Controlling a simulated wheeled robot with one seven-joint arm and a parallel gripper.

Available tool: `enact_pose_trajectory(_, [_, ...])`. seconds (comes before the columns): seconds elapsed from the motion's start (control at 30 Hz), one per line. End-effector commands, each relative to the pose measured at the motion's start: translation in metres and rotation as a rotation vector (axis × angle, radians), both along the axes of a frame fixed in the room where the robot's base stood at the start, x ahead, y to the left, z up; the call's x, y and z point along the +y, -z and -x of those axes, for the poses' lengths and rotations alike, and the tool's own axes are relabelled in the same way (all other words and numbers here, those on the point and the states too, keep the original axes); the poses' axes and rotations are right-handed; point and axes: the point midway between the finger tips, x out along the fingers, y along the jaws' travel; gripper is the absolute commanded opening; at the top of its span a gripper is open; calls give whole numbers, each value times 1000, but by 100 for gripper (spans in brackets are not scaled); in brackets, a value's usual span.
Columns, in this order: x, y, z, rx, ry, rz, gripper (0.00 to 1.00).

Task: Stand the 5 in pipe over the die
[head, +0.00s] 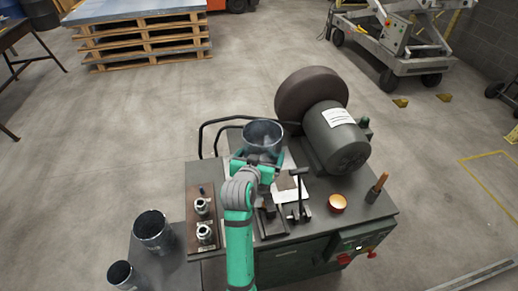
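An open-topped dark metal pipe (263,138), likely the 5 in pipe, is upright above the far side of the machine bench. My gripper (259,159) is at its near side, with its teal fingers apart at the pipe's wall, and appears shut on it. The pipe's lower end and whatever is directly under it are hidden by my gripper and arm, so I cannot tell whether it is around the die or above it. Two metal die-like pieces (202,206) (205,235) stand on a brown board at the bench's left.
A motor (338,137) with a big round housing (308,92) stands right of the pipe. A lever stand (298,196), an orange-lined cup (337,204) and an orange-handled tool (377,188) are on the bench (340,228). Two more pipes (153,231) (124,276) stand at lower left.

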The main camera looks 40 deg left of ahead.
Motion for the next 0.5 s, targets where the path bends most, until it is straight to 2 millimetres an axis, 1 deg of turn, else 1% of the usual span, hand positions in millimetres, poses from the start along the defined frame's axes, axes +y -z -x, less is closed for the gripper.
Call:
enact_pose_trajectory(0.3, [8, 27, 5, 0, -14, 1, 61])
enact_pose_trajectory(0.5, [9, 44, 5, -1, -14, 0, 61])
